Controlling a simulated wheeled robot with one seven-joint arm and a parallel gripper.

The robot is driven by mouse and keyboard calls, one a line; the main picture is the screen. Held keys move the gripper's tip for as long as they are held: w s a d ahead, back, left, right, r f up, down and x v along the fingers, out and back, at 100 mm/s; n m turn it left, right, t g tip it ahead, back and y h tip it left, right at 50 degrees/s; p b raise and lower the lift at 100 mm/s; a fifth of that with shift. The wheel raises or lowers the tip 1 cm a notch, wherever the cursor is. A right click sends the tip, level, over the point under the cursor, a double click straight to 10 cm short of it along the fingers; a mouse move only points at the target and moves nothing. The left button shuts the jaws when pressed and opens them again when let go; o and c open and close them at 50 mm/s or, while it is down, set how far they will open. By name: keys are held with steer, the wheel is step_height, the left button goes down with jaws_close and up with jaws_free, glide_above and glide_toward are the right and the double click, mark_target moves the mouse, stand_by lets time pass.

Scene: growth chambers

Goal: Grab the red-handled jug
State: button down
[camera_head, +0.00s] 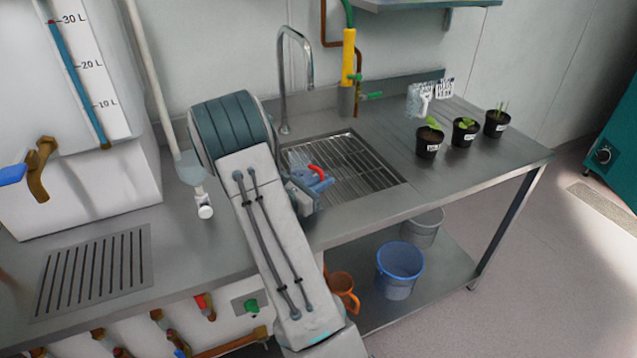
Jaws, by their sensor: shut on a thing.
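The red-handled jug (317,171) shows only in part over the left side of the sink; its curved red handle is the clearest part. My gripper (309,183) is at the handle, just right of my arm, and is shut on the jug. The blue-grey parts around the handle are small, and I cannot tell clearly where gripper ends and jug begins. My arm hides the area to the left. I cannot tell how far the jug is above the sink grate.
The sink grate (350,163) lies below, with a tall metal tap (283,85) behind. A pale jug (418,100) and several potted seedlings (464,132) stand at right. A blue bucket (399,272) and an orange jug (342,291) are on the lower shelf.

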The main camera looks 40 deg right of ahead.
mark_target(320, 172)
steer(key=shift+r, duration=1.85)
steer(key=s+d+r+b, duration=0.1)
steer(key=s+d+r, duration=0.5)
steer(key=d, duration=0.3)
steer(key=shift+s+d+r, duration=0.2)
steer(key=shift+s+r, duration=0.15)
steer(key=shift+r, duration=0.1)
